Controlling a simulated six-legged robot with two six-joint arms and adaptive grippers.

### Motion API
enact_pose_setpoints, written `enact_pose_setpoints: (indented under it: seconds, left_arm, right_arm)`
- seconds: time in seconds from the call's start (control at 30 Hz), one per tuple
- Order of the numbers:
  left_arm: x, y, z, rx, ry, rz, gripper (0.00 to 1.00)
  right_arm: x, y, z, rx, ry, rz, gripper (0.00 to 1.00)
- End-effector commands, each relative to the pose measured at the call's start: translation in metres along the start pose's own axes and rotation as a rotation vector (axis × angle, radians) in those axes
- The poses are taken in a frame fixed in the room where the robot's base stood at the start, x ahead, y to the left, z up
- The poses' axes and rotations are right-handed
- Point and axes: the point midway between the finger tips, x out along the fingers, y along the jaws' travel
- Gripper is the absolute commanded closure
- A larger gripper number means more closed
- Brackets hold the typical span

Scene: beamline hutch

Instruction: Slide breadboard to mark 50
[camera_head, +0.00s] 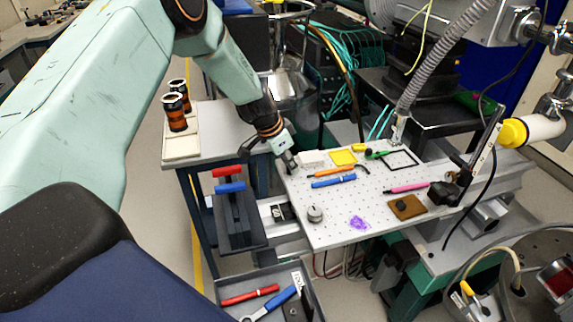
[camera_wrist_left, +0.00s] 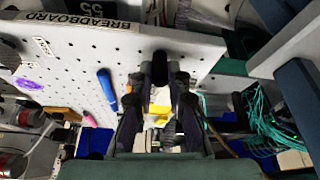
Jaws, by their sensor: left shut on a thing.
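The breadboard (camera_head: 345,210) is a pale perforated plate on a rail stage, carrying small tools and parts. It also fills much of the left wrist view (camera_wrist_left: 75,62), where its edge carries a BREADBOARD label (camera_wrist_left: 85,22). A dark scale plate reading 55 (camera_wrist_left: 80,8) shows beyond that edge. My left gripper (camera_head: 286,158) is at the board's far left corner. In the left wrist view its fingers (camera_wrist_left: 160,75) close around a dark upright piece at the board's edge, partly hidden by the fingers. Mark 50 cannot be made out. My right gripper is not in view.
A blue pen (camera_head: 334,181), pink pen (camera_head: 408,188), brown block (camera_head: 406,207) and round knob (camera_head: 315,214) lie on the board. A tool tray (camera_head: 222,288) is in front; a side table (camera_head: 215,135) with orange-banded cylinders (camera_head: 175,112) is left. Cables hang behind.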

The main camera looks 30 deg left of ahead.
Motion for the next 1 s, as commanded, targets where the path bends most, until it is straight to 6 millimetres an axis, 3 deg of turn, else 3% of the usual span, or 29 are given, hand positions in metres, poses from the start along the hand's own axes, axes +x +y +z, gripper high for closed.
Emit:
enact_pose_setpoints:
  seconds: [0.2,0.4,0.8,0.83,1.0]
  left_arm:
    - [0.018,0.007,-0.035,0.006,0.004,-0.006,1.00]
    - [0.027,0.012,-0.061,0.003,0.004,-0.005,1.00]
    - [0.027,0.015,-0.068,0.000,0.004,-0.003,1.00]
    - [0.027,0.015,-0.068,0.001,0.004,-0.003,0.84]
    - [0.027,0.015,-0.067,0.001,0.004,-0.003,0.69]
  right_arm:
    - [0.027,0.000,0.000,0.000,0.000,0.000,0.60]
    - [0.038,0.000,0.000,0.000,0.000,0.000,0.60]
    - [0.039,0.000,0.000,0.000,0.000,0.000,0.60]
    - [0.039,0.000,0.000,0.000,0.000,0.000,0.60]
    - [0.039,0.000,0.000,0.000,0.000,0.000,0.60]
